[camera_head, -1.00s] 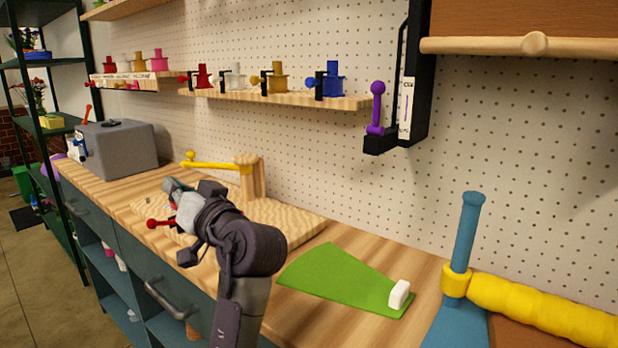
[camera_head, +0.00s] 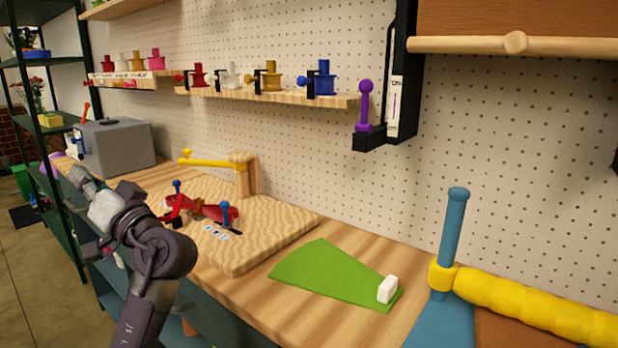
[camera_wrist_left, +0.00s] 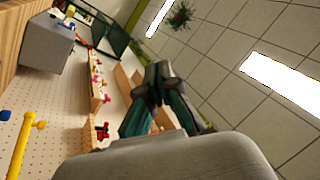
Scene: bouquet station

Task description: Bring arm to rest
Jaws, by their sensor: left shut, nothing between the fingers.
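My left arm comes in from the lower left in the head view. My left gripper (camera_head: 84,180) is over the counter's front edge, left of the wooden board (camera_head: 270,230) and apart from it. In the left wrist view the gripper (camera_wrist_left: 158,80) has its fingers together with nothing between them, and it points up toward the ceiling. My right gripper is in neither view.
The wooden board holds a red piece (camera_head: 215,210) with blue knobs and a post with a yellow arm (camera_head: 210,163). A grey box (camera_head: 115,147) stands behind at left. A green sheet (camera_head: 325,272) with a white block (camera_head: 388,289) lies on the counter (camera_head: 395,255).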

